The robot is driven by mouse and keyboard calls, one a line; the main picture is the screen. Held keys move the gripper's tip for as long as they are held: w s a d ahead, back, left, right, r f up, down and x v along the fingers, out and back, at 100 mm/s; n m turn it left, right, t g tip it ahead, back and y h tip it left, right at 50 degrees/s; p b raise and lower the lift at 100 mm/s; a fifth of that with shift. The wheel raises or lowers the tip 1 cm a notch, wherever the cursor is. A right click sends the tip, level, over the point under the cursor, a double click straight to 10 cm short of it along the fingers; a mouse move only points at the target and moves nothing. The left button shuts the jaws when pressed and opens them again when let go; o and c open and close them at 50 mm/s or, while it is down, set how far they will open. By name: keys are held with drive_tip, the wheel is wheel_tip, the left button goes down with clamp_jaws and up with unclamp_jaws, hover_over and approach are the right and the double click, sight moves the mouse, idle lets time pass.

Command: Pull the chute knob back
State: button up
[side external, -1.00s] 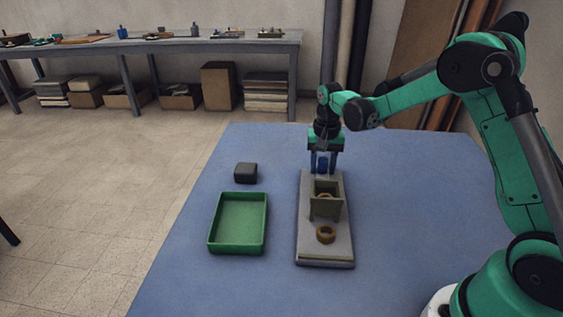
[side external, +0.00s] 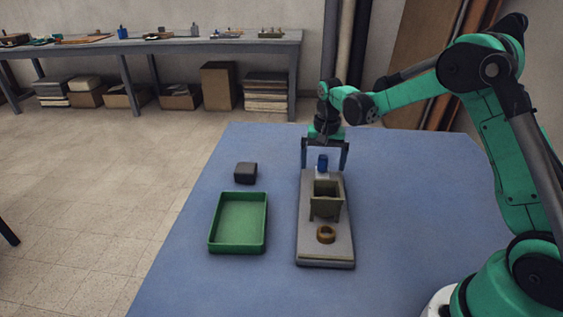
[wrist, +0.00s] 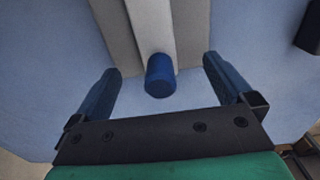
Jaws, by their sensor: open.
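The blue chute knob (side external: 322,163) stands at the far end of the grey chute base (side external: 312,254). In the wrist view the knob (wrist: 160,76) sits between the two fingers, with space on both sides. My gripper (side external: 324,166) is open above and around the knob, touching nothing that I can see. Its fingers also show in the wrist view (wrist: 164,84). An olive box-shaped chute (side external: 326,206) stands on the base. A brown ring (side external: 326,234) lies on the base in front of it.
A green tray (side external: 239,249) lies left of the base, with an empty floor. A dark block (side external: 245,173) sits behind the tray. The blue table (side external: 420,190) is clear to the right of the base. A workbench (side external: 180,42) with small items stands far behind.

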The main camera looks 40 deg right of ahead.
drive_tip(key=shift+r, duration=3.2)
drive_tip(key=shift+s+a+r, duration=0.1)
drive_tip(key=shift+a+r, duration=0.05)
drive_tip(key=s+a+r+n+t, duration=0.3)
drive_tip(key=s+a+n+t, duration=0.4)
drive_tip(key=s, duration=0.6)
drive_tip(key=a+n, duration=0.2)
drive_tip(key=a, duration=0.1)
drive_tip(key=shift+s+a+r, duration=0.2)
drive_tip(key=shift+a+r, duration=0.15)
